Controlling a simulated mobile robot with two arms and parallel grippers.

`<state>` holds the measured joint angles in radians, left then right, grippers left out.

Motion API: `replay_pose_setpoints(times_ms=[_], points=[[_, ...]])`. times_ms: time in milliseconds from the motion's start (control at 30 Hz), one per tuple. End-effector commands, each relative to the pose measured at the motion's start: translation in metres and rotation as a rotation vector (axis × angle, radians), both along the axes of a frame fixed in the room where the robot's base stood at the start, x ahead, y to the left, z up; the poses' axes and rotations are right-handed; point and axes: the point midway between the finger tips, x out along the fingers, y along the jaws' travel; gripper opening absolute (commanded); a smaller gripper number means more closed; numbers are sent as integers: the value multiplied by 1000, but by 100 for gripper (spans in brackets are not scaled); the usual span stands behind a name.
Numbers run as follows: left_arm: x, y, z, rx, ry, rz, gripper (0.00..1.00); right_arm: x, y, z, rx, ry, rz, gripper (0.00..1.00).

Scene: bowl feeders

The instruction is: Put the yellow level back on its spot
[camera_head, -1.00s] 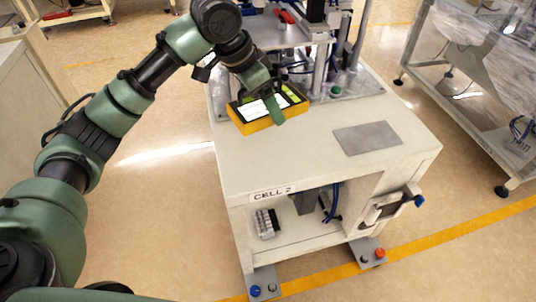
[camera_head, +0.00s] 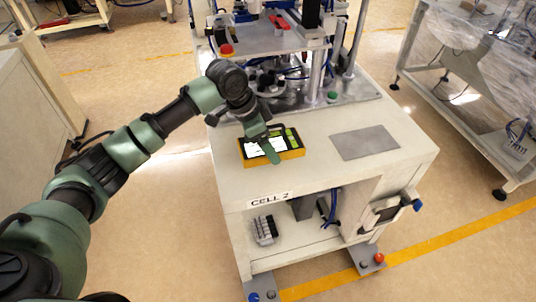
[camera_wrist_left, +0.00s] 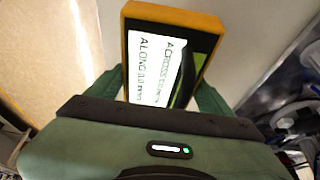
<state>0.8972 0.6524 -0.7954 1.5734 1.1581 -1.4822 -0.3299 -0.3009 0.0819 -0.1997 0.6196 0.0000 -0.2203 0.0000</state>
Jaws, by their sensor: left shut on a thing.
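The yellow level (camera_head: 272,160) is a yellow-framed box with a dark face, a lit white display and green patches. My left gripper (camera_head: 270,150) is shut on it, with a green finger across its near side. The level is at the left part of the white cart's top, low over it or touching it; I cannot tell which. In the left wrist view the level (camera_wrist_left: 207,24) sits between the green fingers (camera_wrist_left: 168,90), its display reading "ACROSS" and "ALONG". A grey rectangular plate (camera_head: 365,142) lies flat on the cart top to the right. My right gripper is not in view.
The white cart (camera_head: 330,172), labelled CELL 2, has a feeder machine (camera_head: 290,80) with posts and a red button at its back. A wrapped rack (camera_head: 480,90) stands to the right. The cart top between level and grey plate is clear.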

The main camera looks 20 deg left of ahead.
Motion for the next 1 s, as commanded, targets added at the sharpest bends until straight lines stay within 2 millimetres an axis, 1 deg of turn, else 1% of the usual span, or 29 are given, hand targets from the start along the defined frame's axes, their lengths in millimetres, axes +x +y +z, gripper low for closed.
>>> replay_pose_setpoints(times_ms=[167,433,800,833,867,900,1000], points=[[1,-1,-9,-3,-3,-1,12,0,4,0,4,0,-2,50],[0,-1,-45,-2,-1,0,12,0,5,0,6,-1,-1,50],[1,-1,-49,-3,-3,-1,12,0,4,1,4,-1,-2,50],[0,0,-50,0,-2,-1,90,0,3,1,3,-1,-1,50],[0,0,-51,0,-2,-1,98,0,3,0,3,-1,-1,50],[0,0,-51,0,-2,-1,100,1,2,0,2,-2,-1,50],[0,0,-50,0,-2,-1,100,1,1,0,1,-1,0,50]])
